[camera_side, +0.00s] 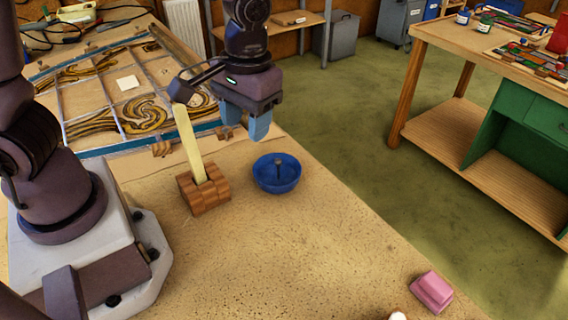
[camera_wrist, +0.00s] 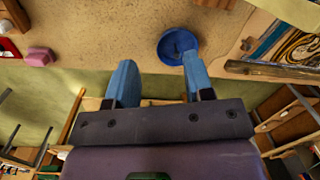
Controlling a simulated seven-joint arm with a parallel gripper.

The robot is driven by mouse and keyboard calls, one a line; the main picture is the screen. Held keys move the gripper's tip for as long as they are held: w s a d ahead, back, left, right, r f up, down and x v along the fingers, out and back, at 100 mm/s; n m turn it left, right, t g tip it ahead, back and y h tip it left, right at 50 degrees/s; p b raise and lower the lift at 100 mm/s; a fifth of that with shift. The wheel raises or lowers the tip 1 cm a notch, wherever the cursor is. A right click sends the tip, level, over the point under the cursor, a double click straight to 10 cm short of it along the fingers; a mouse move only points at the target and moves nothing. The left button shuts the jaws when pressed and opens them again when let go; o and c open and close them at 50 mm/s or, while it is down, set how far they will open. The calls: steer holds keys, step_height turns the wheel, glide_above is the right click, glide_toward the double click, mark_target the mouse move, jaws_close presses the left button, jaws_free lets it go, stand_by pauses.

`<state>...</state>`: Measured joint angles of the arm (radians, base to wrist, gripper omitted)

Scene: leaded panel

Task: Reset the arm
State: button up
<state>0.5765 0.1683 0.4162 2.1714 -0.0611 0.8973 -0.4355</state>
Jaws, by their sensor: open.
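My gripper (camera_side: 244,126) hangs above the table, pointing down, behind and a little left of the blue bowl in the side view. In the wrist view its two blue fingers (camera_wrist: 155,82) stand wide apart with nothing between them. The bowl also shows in the wrist view (camera_wrist: 166,52), near the right finger. The bowl and the fingers look apart.
A wooden block (camera_side: 204,190) holds an upright pale strip (camera_side: 188,145) left of the bowl. A pink block (camera_side: 432,290) lies near the table's right edge.

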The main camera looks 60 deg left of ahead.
steer(key=s+a+r+m+t, duration=0.3)
steer(key=s+a+r+t, duration=0.2)
steer(key=s+r, duration=0.4)
step_height(320, 180, up, 4)
steer(key=shift+s+a+f+m+t, duration=0.15)
steer(key=shift+s+f+m+t, duration=0.15)
steer(key=shift+t, duration=0.5)
